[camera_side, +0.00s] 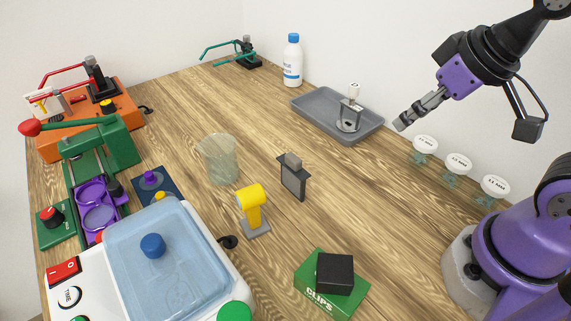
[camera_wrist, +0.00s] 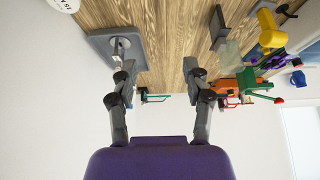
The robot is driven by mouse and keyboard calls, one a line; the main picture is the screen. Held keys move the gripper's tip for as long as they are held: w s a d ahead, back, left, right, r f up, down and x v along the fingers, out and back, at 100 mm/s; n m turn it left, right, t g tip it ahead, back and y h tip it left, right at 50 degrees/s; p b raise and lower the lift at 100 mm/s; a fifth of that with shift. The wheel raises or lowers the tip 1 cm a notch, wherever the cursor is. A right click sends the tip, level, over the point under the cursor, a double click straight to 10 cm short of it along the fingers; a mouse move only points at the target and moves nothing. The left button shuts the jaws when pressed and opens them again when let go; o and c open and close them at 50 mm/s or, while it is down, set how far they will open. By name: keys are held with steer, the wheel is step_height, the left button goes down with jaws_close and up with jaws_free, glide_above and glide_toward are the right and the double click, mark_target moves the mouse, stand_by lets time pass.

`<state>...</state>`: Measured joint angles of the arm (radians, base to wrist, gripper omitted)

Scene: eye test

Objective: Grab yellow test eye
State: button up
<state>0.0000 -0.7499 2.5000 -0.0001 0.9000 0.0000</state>
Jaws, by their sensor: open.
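The yellow test eye (camera_side: 252,203) is a yellow T-shaped piece standing upright on a small grey base (camera_side: 256,229) near the middle of the table in the side view. It also shows at the upper right of the wrist view (camera_wrist: 270,32). My gripper (camera_side: 403,122) is raised at the upper right of the side view, well apart from the yellow test eye and nearer the grey tray. In the wrist view my gripper (camera_wrist: 158,67) has its two fingers spread, with nothing between them.
A grey tray (camera_side: 307,107) holds a metal stand. A glass beaker (camera_side: 218,160), a dark upright holder (camera_side: 292,180) and a green box (camera_side: 315,291) with a black block surround the test eye. Bare wood lies right of the holder.

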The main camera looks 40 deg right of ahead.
steer(key=m+g, duration=0.2)
steer(key=g, duration=0.3)
glide_above(252, 208)
steer(key=w+d, duration=0.1)
steer(key=w, duration=0.1)
steer(key=f, duration=0.4)
steer(key=shift+s+d, duration=0.2)
steer(key=shift+g, duration=0.3)
steer(key=f, duration=0.5)
steer(key=shift+a+f, duration=0.25)
steer(key=shift+a, duration=0.15)
step_height(252, 208, down, 5)
steer(key=shift+d+f, duration=0.1)
steer(key=shift+f, duration=0.1)
jaws_close()
